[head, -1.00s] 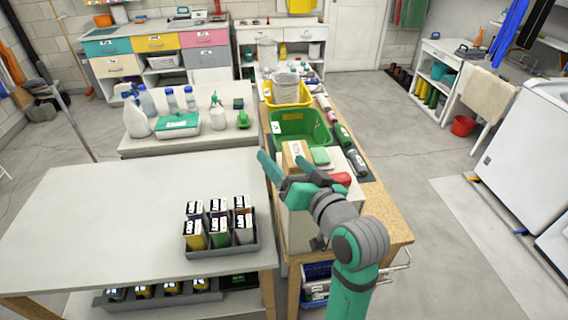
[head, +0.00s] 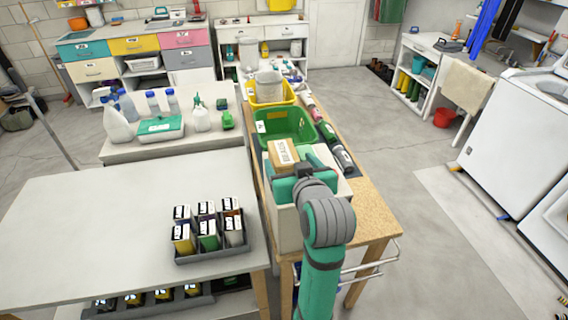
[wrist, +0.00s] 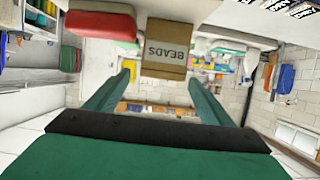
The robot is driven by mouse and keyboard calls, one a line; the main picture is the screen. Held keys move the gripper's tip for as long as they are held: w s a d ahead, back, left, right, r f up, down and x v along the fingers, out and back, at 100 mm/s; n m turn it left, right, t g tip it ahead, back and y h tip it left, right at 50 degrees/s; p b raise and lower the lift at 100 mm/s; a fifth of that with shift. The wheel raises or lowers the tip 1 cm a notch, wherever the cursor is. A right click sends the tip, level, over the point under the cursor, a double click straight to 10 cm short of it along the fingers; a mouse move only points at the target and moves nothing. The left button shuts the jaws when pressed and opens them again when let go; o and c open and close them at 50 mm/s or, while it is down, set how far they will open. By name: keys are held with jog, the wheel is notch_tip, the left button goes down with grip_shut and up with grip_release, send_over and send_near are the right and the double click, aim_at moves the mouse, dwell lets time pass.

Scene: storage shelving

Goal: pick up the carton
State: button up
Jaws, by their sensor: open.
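A red object (wrist: 100,25) lies close beside the carton in the wrist view. Behind the carton are a green bin (head: 262,142) and a yellow bin (head: 253,94). Dark bottles (head: 342,157) lie to the right. A grey tray (head: 212,255) of small boxes sits on the left table.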

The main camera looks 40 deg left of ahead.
aim_at(281, 143)
jog(key=x, duration=1)
jog(key=shift+a, duration=0.25)
jog(key=c, duration=1.8)
jog(key=shift+r, duration=0.55)
notch_tip(281, 143, up, 3)
jog(key=shift+f, duration=0.15)
jog(key=s+r, duration=0.1)
jog(key=s+d+r, duration=0.1)
jog(key=r, duration=0.1)
jog(key=s+d+r, duration=0.1)
jog(key=shift+s+d+r, duration=0.1)
jog(key=shift+s+r, duration=0.3)
jog(key=s+d+r, duration=0.1)
jog(key=s, duration=0.1)
jog(key=s+d+r, duration=0.2)
jog(key=s, duration=0.1)
jog(key=s+d+r, duration=0.1)
jog(key=s+d, duration=0.1)
jog(key=s, duration=0.1)
jog(key=shift+s+r, duration=0.2)
jog(key=shift+r, duration=0.05)
